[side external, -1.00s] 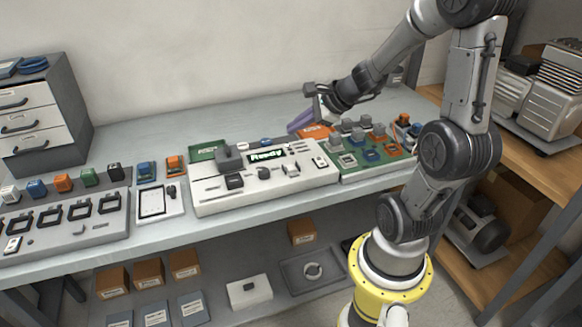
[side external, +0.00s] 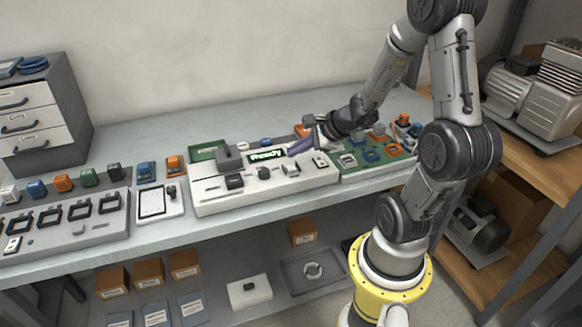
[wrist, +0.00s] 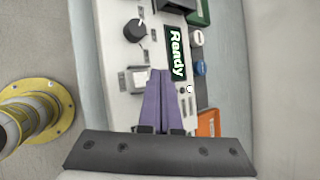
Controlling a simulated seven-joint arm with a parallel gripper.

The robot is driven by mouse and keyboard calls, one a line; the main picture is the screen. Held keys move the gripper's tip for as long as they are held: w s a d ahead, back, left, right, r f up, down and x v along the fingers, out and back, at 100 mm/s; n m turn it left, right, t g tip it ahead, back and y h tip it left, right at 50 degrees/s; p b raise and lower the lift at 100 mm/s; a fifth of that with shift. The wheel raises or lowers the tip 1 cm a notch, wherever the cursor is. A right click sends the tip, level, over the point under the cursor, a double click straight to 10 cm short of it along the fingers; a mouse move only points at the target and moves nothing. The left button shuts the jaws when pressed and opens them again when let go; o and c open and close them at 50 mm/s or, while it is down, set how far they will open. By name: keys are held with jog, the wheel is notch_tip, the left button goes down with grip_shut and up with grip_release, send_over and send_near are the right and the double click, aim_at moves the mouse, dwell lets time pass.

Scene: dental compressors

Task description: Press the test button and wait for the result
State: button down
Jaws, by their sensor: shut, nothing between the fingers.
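The display also shows in the wrist view (wrist: 177,52). A square whitish button (side external: 290,170) in a grey frame sits on the unit's top; in the wrist view this button (wrist: 137,78) lies just left of my fingertips. A dark round knob (wrist: 136,31) is beyond it. My gripper (side external: 292,150) is shut and empty, its purple fingers over the right part of the unit. In the wrist view the shut fingers (wrist: 158,74) are between button and display. I cannot tell whether they touch the panel.
A green board (side external: 346,175) with several coloured parts lies right of the unit. A grey rack (side external: 70,240) with several slots and a small tablet-like panel (side external: 152,203) are to the left. The bench's back strip (side external: 130,140) is clear.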

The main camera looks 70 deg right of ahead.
aim_at(295, 168)
jog(key=shift+f, duration=0.85)
jog(key=shift+f, duration=0.15)
dwell(1.4)
jog(key=shift+f, duration=0.25)
jog(key=shift+f, duration=0.45)
dwell(0.7)
dwell(0.4)
jog(key=shift+r, duration=0.85)
jog(key=shift+r, duration=0.15)
jog(key=shift+r, duration=2.35)
